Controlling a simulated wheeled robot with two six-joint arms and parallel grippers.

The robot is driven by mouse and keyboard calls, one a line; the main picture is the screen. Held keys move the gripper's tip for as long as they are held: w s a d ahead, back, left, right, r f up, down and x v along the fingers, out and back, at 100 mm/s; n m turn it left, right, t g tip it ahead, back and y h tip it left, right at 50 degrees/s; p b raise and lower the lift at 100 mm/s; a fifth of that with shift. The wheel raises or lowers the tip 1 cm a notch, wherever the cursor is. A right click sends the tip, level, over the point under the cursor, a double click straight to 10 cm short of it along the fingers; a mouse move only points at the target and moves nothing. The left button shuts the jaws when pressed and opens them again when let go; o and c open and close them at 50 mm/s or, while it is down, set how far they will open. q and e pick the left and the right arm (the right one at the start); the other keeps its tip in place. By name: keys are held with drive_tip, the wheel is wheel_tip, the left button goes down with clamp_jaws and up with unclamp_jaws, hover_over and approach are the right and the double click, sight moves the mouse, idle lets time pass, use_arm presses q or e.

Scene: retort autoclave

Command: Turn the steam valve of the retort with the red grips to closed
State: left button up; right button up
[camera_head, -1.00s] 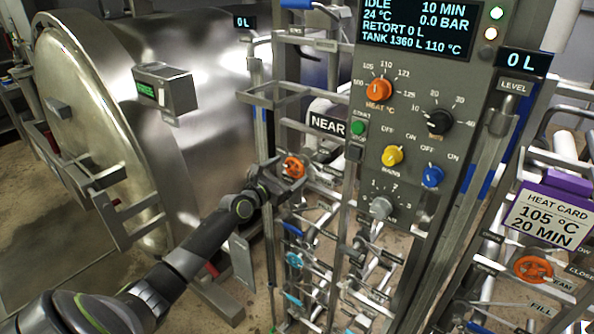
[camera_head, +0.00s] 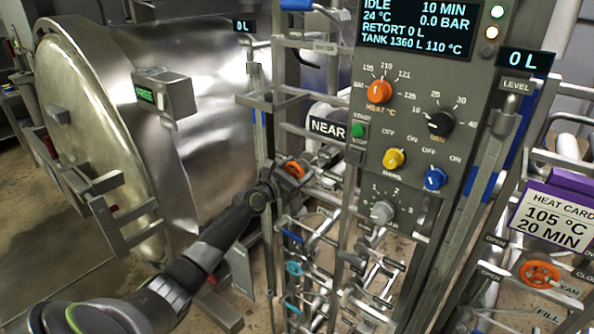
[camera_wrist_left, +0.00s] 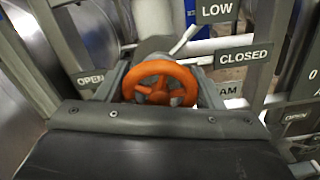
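The orange steam handwheel (camera_head: 295,169) is beside the NEAR sign, left of the control panel. In the left wrist view the orange wheel (camera_wrist_left: 160,84) faces me, with an OPEN plate (camera_wrist_left: 90,79) at left, a CLOSED plate (camera_wrist_left: 243,56) at right, and a partly hidden plate ending in "AM". My left gripper (camera_head: 288,173) is at this wheel; its fingers stand open on either side of the rim, and firm contact is not visible. A second orange steam wheel (camera_head: 540,273) is at the lower right. My right gripper is not in view.
The near retort (camera_head: 95,130) with its round door stands at left. The control panel (camera_head: 405,130) reads IDLE, 0.0 BAR. Pipes, frame posts and blue handwheels (camera_head: 293,268) crowd the space below the wheel. A heat card (camera_head: 552,217) reads 105 °C, 20 MIN.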

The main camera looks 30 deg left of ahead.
use_arm(q)
drive_tip(key=shift+c, duration=1.1)
